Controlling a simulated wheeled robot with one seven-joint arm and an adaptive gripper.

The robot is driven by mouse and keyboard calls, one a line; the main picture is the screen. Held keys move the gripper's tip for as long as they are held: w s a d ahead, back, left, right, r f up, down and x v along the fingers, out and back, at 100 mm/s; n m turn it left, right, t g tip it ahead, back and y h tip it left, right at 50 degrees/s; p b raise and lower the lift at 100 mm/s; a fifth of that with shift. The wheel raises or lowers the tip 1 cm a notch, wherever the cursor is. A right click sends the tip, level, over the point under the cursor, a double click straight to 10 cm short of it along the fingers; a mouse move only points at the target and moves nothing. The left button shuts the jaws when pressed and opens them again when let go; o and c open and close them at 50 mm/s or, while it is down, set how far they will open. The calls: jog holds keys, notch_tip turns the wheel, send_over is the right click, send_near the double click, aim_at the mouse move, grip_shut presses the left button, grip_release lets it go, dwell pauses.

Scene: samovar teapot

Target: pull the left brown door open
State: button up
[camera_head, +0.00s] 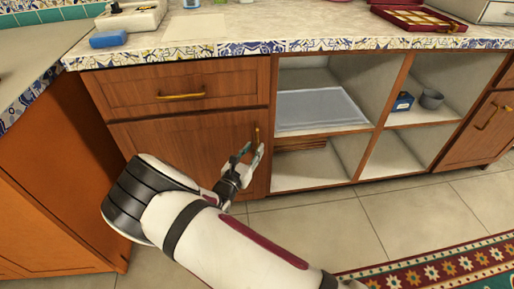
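The left brown door (190,142) is a wooden cabinet door below a drawer. It looks closed. Its small vertical brass handle (257,135) is near the door's right edge. My gripper (253,155) is in front of the door, just below the handle. Its fingers are spread with a gap between them, and I see nothing held. I cannot tell whether a fingertip touches the handle. My arm hides the lower left part of the door.
A drawer with a brass handle (181,96) is above the door. Open shelves with a grey bowl (432,99) and a blue box (403,102) are to the right. An orange-brown cabinet (62,185) stands at left. Tiled floor (330,222) is clear; a patterned rug (440,270) lies at lower right.

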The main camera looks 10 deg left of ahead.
aim_at(257, 144)
jog(key=shift+b+x, duration=0.4)
jog(key=shift+x, duration=1.35)
grip_shut()
